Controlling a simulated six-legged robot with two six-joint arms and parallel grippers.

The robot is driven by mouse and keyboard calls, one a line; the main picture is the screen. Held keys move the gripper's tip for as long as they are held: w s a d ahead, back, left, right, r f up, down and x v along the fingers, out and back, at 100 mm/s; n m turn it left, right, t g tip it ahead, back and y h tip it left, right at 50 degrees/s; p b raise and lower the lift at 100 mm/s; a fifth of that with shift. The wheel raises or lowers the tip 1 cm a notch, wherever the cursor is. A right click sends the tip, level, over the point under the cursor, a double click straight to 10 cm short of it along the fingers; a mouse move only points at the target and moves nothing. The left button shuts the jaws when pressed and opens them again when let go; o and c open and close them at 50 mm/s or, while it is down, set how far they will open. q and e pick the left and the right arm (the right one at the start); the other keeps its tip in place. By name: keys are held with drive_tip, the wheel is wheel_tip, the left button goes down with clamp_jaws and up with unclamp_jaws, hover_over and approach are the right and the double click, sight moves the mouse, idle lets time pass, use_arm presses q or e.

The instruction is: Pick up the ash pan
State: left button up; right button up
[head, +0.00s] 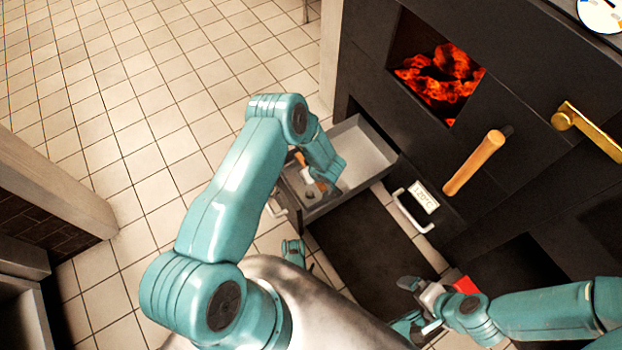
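A grey open-topped metal pan (375,150), which looks like the ash pan, sticks out of the low opening in the black oven. A pale handle (279,204) is on its near left end. My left arm reaches over it, and my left gripper (309,190) points down inside its near part. The arm hides part of the pan, and I cannot tell whether the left fingers are open or shut, or whether they touch it. A small orange-brown item shows beside the gripper. My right gripper (416,291) is at the lower right, apart from the pan; its finger state is unclear.
The fire glows in the oven opening (440,82). A dark mat (365,245) lies below. A red object (464,286) is by my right gripper. Tiled floor at left is clear.

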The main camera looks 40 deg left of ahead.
use_arm(q)
drive_tip(key=shift+f, duration=0.2)
use_arm(e)
drive_tip(key=shift+f, duration=0.2)
use_arm(q)
clamp_jaws()
drive_tip(key=shift+r, duration=0.1)
use_arm(e)
drive_tip(key=shift+r, duration=0.1)
use_arm(q)
drive_tip(key=shift+r+p, duration=0.4)
drive_tip(key=shift+r, duration=0.15)
wheel_tip(320, 180, up, 19)
drive_tip(key=p, duration=0.8)
drive_tip(key=shift+r, duration=0.15)
use_arm(e)
wheel_tip(320, 180, up, 9)
drive_tip(key=s+a+g, duration=0.1)
drive_tip(key=s, duration=0.1)
drive_tip(key=shift+s+a+f+n, duration=0.2)
drive_tip(key=shift+s+a+n, duration=0.05)
drive_tip(key=shift+n, duration=0.05)
